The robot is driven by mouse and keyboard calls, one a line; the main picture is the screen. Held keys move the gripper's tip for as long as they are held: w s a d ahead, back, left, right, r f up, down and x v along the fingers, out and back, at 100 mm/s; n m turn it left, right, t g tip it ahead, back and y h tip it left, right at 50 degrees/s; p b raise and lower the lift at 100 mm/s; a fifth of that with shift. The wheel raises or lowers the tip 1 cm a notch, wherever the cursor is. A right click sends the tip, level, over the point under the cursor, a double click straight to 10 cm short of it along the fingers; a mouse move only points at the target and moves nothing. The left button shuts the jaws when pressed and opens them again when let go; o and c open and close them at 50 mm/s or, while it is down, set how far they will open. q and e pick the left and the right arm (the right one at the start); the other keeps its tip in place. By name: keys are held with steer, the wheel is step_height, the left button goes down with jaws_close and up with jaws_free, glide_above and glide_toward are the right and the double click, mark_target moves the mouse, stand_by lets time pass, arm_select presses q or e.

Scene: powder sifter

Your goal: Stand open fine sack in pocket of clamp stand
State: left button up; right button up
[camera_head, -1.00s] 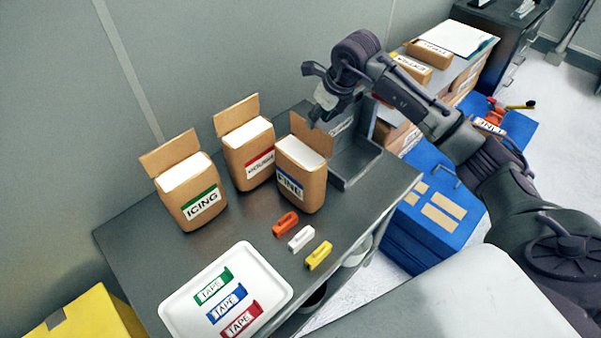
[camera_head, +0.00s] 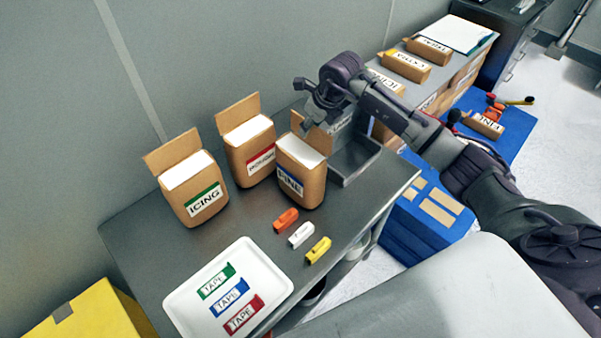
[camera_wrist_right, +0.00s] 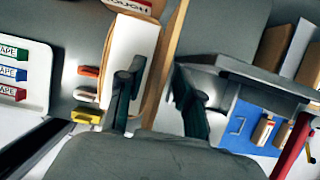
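The open fine sack (camera_head: 301,177) is a brown box-like sack with a blue FINE label, a white top and a raised flap. It stands upright on the grey table, beside the grey clamp stand (camera_head: 363,165). My right gripper (camera_head: 312,112) is just above its flap, partly hiding it. In the right wrist view my right gripper (camera_wrist_right: 158,90) is open. One finger overlaps the white top of the fine sack (camera_wrist_right: 133,48), the other is beyond its brown flap. Contact cannot be told. The pocket of the stand is partly hidden. My left gripper is out of view.
Sacks labelled ICING (camera_head: 193,190) and red (camera_head: 247,150) stand left of the fine sack. Orange, white and yellow clips (camera_head: 318,250) lie in front. A white tray (camera_head: 181,309) holds tape pieces. A blue crate (camera_head: 425,225) stands right of the table.

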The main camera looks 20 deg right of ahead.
steer(key=shift+f, duration=0.15)
stand_by(0.3)
jaws_close()
steer(key=shift+w+r, duration=0.15)
steer(key=shift+r, duration=0.05)
